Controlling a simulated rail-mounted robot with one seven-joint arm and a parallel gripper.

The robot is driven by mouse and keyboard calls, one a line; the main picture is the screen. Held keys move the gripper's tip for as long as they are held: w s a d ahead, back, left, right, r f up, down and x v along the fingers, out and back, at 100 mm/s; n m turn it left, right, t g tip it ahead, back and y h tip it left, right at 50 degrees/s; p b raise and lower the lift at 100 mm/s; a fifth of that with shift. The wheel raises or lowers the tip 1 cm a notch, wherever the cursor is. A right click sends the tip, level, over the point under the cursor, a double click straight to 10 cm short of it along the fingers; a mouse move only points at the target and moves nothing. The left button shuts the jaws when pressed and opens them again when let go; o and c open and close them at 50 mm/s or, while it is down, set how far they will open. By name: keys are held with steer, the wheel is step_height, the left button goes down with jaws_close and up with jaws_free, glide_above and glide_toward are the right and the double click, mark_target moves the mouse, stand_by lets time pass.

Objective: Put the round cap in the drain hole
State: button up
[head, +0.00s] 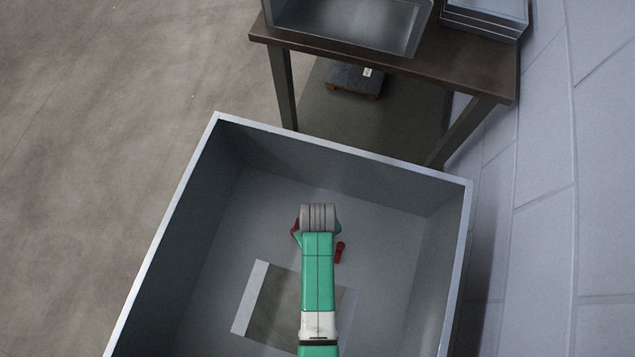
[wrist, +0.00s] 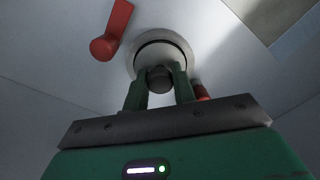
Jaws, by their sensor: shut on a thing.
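In the wrist view, my gripper (wrist: 161,82) has its two green fingers closed on a small dark grey round knob, which appears to belong to the round cap (wrist: 159,75). Right behind it is a pale round ring (wrist: 181,47) with a dark circular line, at the drain hole in the light grey floor. The knob and fingers overlap the ring's lower part. I cannot tell whether the cap is seated in the hole or just in front of it. In the head view, my arm hides the fingers, the cap and the hole.
A red handle-like piece (wrist: 114,32) lies beside the ring; another red part (wrist: 202,92) shows behind the right finger. Tall walls of an open metal box (head: 345,153) surround my arm. Its floor has a rectangular opening (head: 275,300). A table (head: 400,62) stands beyond.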

steer(key=o, duration=1)
steer(key=shift+f, duration=0.1)
steer(key=shift+o, duration=0.2)
step_height(320, 180, up, 12)
steer(key=p, duration=0.4)
steer(key=shift+p, duration=0.4)
